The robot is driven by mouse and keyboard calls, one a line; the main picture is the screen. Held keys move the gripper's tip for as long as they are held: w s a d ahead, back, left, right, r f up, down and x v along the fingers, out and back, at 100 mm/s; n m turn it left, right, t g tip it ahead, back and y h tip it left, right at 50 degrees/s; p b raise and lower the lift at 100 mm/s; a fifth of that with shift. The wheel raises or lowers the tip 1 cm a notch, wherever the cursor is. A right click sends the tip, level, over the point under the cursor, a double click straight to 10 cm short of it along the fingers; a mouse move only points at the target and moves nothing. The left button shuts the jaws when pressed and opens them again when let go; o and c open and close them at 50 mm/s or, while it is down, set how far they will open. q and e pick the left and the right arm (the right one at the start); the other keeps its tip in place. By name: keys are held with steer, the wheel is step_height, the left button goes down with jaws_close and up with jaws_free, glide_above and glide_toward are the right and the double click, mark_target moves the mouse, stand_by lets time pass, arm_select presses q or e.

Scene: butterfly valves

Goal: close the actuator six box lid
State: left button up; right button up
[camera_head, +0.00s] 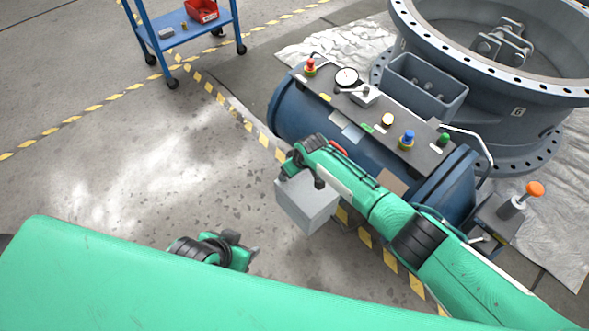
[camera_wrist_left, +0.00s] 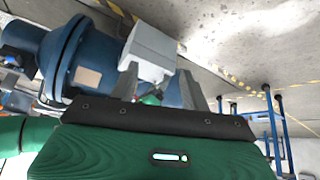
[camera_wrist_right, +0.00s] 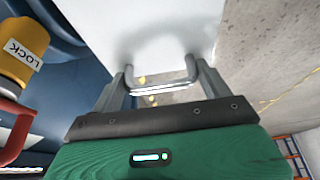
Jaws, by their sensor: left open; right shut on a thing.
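The light grey actuator box (camera_head: 308,205) is on the near side of the blue actuator cylinder; it also shows in the left wrist view (camera_wrist_left: 150,48). My right gripper (camera_head: 290,168) is at its upper left edge. In the right wrist view, my right gripper (camera_wrist_right: 160,85) is shut on a metal bar handle (camera_wrist_right: 160,89) by a plain pale panel (camera_wrist_right: 140,30). I cannot tell how far the lid stands open. My left gripper (camera_head: 247,256) is open and empty, below and left of the box, apart from it. Its fingers (camera_wrist_left: 158,85) point toward the box side.
The blue cylinder (camera_head: 285,115) carries a dark panel with a gauge (camera_head: 347,77) and colored buttons. A yellow lock (camera_wrist_right: 22,48) with a red part is beside my right gripper. A large grey valve (camera_head: 440,60) stands behind. A blue cart (camera_head: 190,30) is far left. Floor at left is clear.

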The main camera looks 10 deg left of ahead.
mark_target(303, 184)
steer(key=shift+w+a+r, duration=0.2)
steer(key=shift+a+r, duration=0.1)
steer(key=o, duration=1)
steer(key=shift+c, duration=0.2)
steer(key=shift+o, duration=1.3)
steer(key=shift+a+f, duration=0.1)
steer(key=shift+f, duration=0.15)
arm_select(q)
steer(key=shift+w+a, duration=0.1)
arm_select(e)
steer(key=shift+d, duration=0.2)
steer(key=shift+s+d+r, duration=0.1)
steer(key=shift+r, duration=0.15)
steer(key=p+v, duration=0.1)
steer(key=v, duration=0.2)
steer(key=shift+p, duration=0.35)
arm_select(q)
steer(key=f+g, duration=0.1)
steer(key=a+f+p, duration=0.1)
steer(key=f, duration=0.1)
steer(key=s+a+f+g+y+p, duration=0.1)
steer(key=f, duration=0.1)
steer(key=shift+s+a+g, duration=0.1)
steer(key=shift+g, duration=0.2)
arm_select(e)
steer(key=v, duration=1)
